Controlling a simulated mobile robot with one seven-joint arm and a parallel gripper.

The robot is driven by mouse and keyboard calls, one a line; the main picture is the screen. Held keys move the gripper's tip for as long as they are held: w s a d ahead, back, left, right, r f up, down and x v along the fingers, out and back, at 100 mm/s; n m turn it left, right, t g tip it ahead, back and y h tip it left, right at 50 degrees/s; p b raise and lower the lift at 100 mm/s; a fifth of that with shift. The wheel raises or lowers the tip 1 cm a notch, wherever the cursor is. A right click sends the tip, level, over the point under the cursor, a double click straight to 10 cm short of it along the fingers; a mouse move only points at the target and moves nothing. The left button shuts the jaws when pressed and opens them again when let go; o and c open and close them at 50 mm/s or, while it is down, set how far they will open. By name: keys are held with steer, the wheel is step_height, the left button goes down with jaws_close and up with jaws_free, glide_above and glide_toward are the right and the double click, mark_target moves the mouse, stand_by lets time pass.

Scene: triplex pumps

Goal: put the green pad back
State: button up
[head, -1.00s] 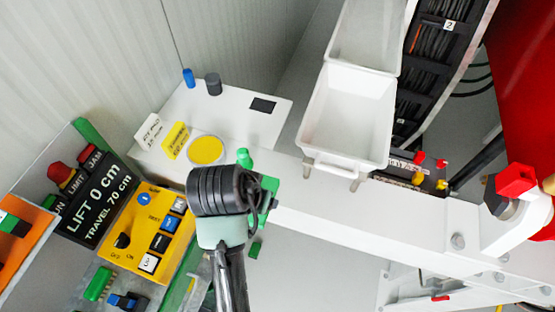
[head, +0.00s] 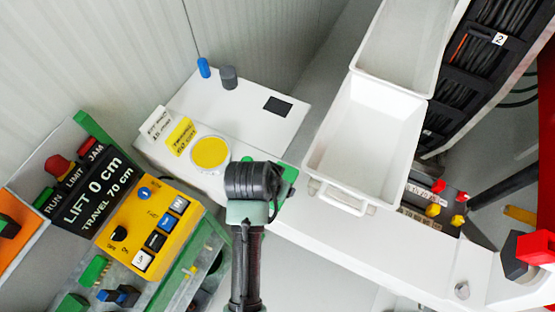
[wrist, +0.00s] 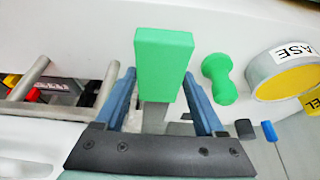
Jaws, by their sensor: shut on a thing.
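The green pad (wrist: 165,62) is a bright green rectangular block between the fingertips of my gripper (wrist: 160,85) in the wrist view. My gripper is shut on it, and a grey strip shows below the block between the fingers. In the head view, the black wrist housing hides most of the gripper, and part of the green pad (head: 289,175) shows at its right. The pad is over the white bench top (head: 160,165); I cannot tell whether it touches it. A green dumbbell-shaped piece (wrist: 219,78) stands just right of the pad in the wrist view.
A grey round tin with a yellow top (head: 211,153) and small label cards (head: 181,137) are close by. White bins (head: 370,135) stand to the right. A yellow control box (head: 150,225) is at left. A blue peg (head: 203,68) and grey peg (head: 229,77) stand behind.

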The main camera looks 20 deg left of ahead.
steer(key=shift+f, duration=1.55)
steer(key=shift+f, duration=0.2)
steer(key=o, duration=1.2)
steer(key=shift+c, duration=0.2)
steer(key=shift+r, duration=0.1)
steer(key=shift+r, duration=0.2)
steer(key=v, duration=1.1)
steer(key=shift+s+r+b, duration=0.15)
steer(key=shift+r+b, duration=0.25)
